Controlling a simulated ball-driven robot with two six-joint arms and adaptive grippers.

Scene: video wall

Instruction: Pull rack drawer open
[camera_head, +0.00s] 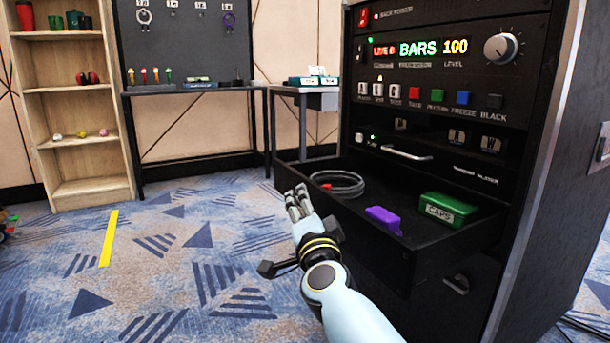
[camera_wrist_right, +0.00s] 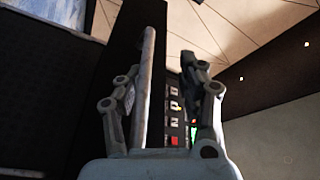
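The rack drawer (camera_head: 375,245) stands pulled out of the black rack (camera_head: 560,90). It holds a coiled grey cable (camera_head: 345,190), a purple block (camera_head: 383,218) and a green box marked CAPS (camera_head: 447,209). My right gripper (camera_head: 297,203) is at the outer side of the drawer's front panel. In the right wrist view its two fingers (camera_wrist_right: 162,75) are apart, with a pale handle bar (camera_wrist_right: 147,75) between them. The bar lies close to the left finger, with a gap to the right one; whether it touches is unclear. My left gripper is not in view.
Above the drawer are a second silver handle (camera_head: 407,154), a row of buttons and a knob (camera_head: 501,48). A wooden shelf (camera_head: 75,105) and a dark table (camera_head: 195,88) stand at the back left.

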